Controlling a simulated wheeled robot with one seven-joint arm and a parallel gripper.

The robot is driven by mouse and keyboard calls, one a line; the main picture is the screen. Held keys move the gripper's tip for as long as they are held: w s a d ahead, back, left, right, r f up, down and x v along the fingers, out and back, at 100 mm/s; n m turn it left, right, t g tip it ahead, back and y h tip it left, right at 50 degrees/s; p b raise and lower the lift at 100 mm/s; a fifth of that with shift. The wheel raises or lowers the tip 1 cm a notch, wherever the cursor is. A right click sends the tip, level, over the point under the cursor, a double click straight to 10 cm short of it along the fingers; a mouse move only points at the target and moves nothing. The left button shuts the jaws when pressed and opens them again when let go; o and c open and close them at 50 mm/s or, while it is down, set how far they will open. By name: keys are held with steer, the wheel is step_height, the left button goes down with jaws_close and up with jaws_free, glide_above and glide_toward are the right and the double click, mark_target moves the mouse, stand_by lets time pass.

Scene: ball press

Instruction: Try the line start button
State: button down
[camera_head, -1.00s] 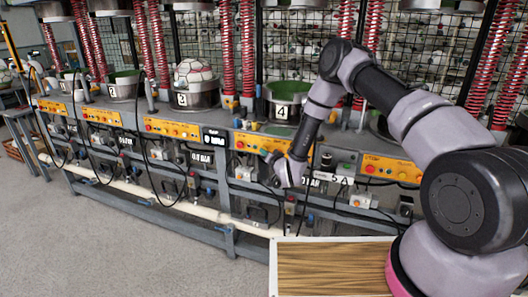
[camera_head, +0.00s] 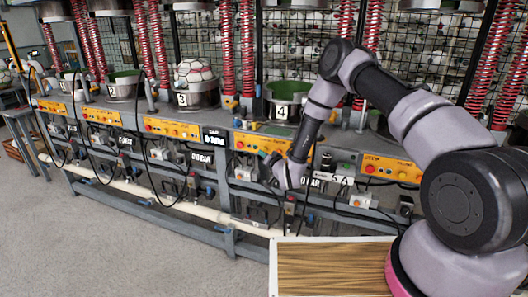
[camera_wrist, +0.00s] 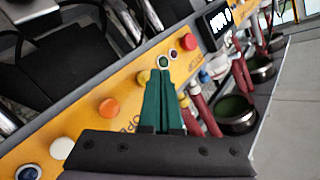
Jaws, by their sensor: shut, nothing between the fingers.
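A yellow control panel (camera_head: 250,142) is below the press marked 4, and it fills the middle of the wrist view (camera_wrist: 85,125). Along it are a red button (camera_wrist: 188,41), a small dark button (camera_wrist: 174,54), a small light-ringed button with a dark green centre (camera_wrist: 163,62), a yellow button (camera_wrist: 143,77) and an orange button (camera_wrist: 109,108). I cannot read which is labelled line start. My gripper (camera_wrist: 160,73) is shut and empty. Its green fingertips appear just below the light-ringed button; contact is unclear.
A white button (camera_wrist: 61,148) and a blue button (camera_wrist: 28,172) sit farther along the panel. A ball (camera_head: 193,72) rests in press 3. Red springs (camera_head: 227,50), hanging cables and a pale pipe (camera_head: 150,196) surround the line. Open floor (camera_head: 90,235) lies at left.

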steer(key=shift+s+a, duration=0.3)
steer(key=shift+s, duration=0.5)
steer(key=shift+s+a, duration=0.25)
steer(key=shift+s, duration=0.55)
steer(key=shift+s+a, duration=0.3)
steer(key=shift+s, duration=0.5)
